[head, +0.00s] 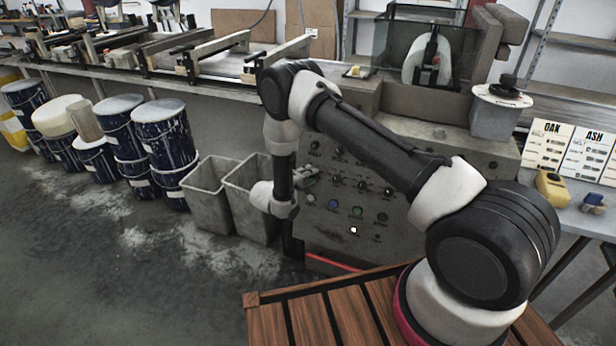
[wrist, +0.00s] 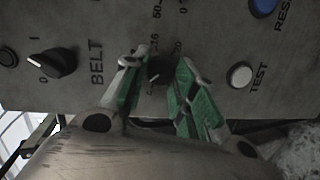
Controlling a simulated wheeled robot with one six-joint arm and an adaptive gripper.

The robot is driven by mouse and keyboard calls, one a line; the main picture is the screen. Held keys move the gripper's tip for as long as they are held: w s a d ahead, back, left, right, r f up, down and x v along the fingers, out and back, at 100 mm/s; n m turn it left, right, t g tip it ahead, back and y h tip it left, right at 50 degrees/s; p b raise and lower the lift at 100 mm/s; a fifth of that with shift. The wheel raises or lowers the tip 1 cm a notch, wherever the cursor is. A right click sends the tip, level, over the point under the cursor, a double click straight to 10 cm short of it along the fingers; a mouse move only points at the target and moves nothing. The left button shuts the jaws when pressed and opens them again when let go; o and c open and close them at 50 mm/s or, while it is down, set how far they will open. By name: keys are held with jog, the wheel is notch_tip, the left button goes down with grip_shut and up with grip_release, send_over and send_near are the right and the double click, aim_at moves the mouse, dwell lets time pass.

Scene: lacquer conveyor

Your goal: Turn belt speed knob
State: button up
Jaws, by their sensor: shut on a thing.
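The belt speed knob (wrist: 156,74) is small and black. It sits on the grey control panel (wrist: 200,22) beside the BELT label and a number scale, in the wrist view. My gripper (wrist: 160,66) has its two green-padded fingers on either side of this knob and is shut on it. In the head view my gripper (head: 306,174) is at the left part of the panel, partly hidden by my arm, and the knob cannot be made out there.
A black switch (wrist: 48,64) marked 0 and I, a white TEST button (wrist: 240,75) and a blue RESET button (wrist: 262,7) are near the knob. Grey bins (head: 210,190) stand left of the panel. A wooden slatted surface (head: 300,322) lies in front.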

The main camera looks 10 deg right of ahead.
jog(key=shift+m, duration=1.4)
jog(key=shift+y, duration=0.4)
jog(key=o, duration=1)
jog(key=shift+o, duration=0.2)
jog(key=v, duration=1.2)
